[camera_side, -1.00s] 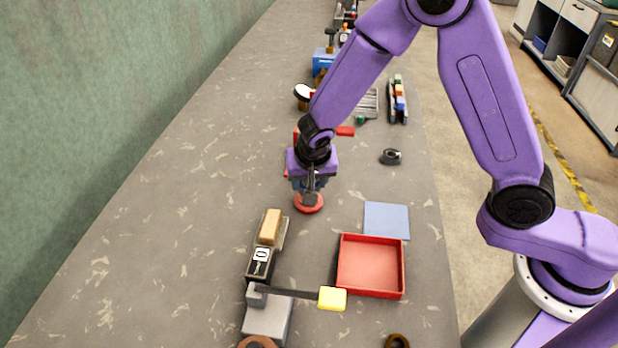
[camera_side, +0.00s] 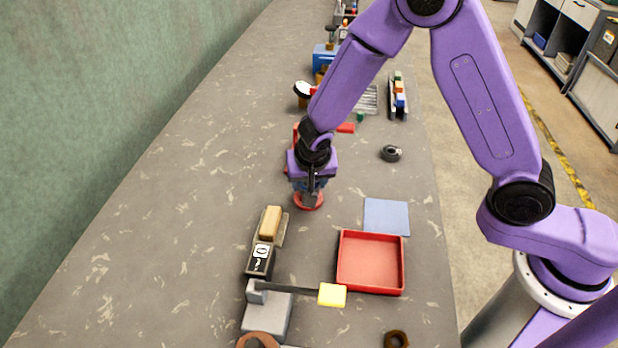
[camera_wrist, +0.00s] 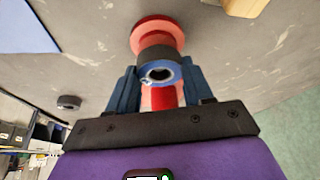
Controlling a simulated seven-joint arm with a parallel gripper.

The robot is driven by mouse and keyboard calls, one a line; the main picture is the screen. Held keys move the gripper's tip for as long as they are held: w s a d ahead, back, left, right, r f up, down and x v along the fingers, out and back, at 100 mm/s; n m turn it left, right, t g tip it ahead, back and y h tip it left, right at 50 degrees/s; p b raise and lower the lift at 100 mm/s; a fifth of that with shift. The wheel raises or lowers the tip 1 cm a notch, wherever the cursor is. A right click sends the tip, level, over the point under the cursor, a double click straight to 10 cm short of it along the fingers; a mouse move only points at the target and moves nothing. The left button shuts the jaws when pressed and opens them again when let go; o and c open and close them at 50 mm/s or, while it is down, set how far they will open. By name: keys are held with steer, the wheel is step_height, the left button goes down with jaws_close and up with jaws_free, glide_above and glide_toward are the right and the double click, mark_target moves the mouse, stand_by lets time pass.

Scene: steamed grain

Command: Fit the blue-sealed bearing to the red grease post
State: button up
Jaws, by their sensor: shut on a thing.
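The blue-sealed bearing (camera_wrist: 158,74) is a dark ring with a blue face and an open bore. My gripper (camera_wrist: 158,82) is shut on it, one dark blue finger at each side. The red grease post (camera_wrist: 157,30), with a round red base, stands directly beyond the bearing in the wrist view and looks roughly in line with it. In the side view the post's base (camera_side: 309,203) shows under my gripper (camera_side: 311,194), whose fingers hide the bearing. I cannot tell whether the bearing is around the post or just above it.
A red tray (camera_side: 371,263) and a blue mat (camera_side: 386,217) lie to the right. A grey fixture with a yellow-ended lever (camera_side: 332,295) and a tan block (camera_side: 270,224) stand in front. A dark ring (camera_side: 391,153) lies at right. The bench on the left is clear.

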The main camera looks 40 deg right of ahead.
steer(key=shift+f, duration=0.3)
stand_by(0.4)
steer(key=o, duration=1.2)
steer(key=shift+o, duration=0.2)
steer(key=shift+r, duration=0.1)
steer(key=v, duration=1.7)
steer(key=shift+s+d+r, duration=0.1)
